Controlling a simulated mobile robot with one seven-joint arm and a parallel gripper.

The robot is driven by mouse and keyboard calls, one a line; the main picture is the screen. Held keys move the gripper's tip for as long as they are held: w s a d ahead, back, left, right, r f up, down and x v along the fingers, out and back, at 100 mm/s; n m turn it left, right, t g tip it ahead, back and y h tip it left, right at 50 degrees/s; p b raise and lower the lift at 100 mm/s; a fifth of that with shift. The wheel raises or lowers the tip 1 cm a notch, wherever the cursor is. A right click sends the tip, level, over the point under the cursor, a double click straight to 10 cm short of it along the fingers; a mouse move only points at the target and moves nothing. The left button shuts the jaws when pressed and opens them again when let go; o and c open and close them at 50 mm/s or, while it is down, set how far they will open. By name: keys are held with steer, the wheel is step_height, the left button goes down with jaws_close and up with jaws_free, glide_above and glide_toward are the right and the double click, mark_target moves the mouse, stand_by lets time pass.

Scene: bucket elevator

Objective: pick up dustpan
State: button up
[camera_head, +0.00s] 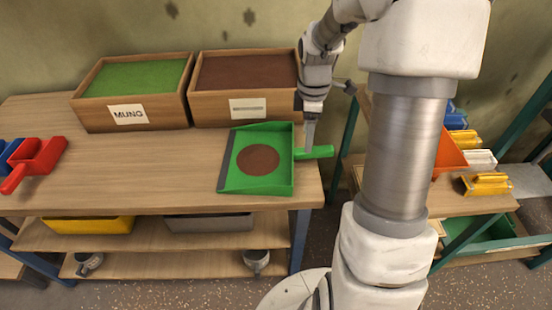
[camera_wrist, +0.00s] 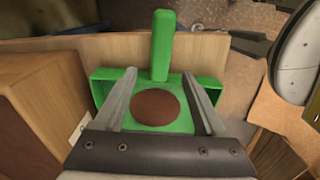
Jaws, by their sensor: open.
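The green dustpan (camera_head: 284,183) lies on the wooden table (camera_head: 150,180) near its right end, with a round brown patch of material (camera_head: 257,160) in its pan. Its green handle (camera_head: 318,152) points right, past the table's edge. My gripper (camera_head: 310,140) is open and points down at the handle, close to where it joins the pan. In the wrist view the dustpan's handle (camera_wrist: 162,45) runs up between and beyond the open fingers (camera_wrist: 163,85), with nothing held. Whether the fingers touch the handle cannot be told.
A wooden box labelled MUNG (camera_head: 88,103) and a box of brown material (camera_head: 215,107) stand behind the dustpan. Red (camera_head: 40,158) and blue scoops lie at the left. A second table (camera_head: 460,203) at the right holds yellow and orange items.

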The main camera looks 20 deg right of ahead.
step_height(320, 180, down, 7)
steer(key=shift+w+a+f+b, duration=0.1)
steer(key=shift+a+f+b, duration=0.05)
steer(key=shift+b, duration=0.7)
steer(key=shift+c, duration=0.3)
jaws_close()
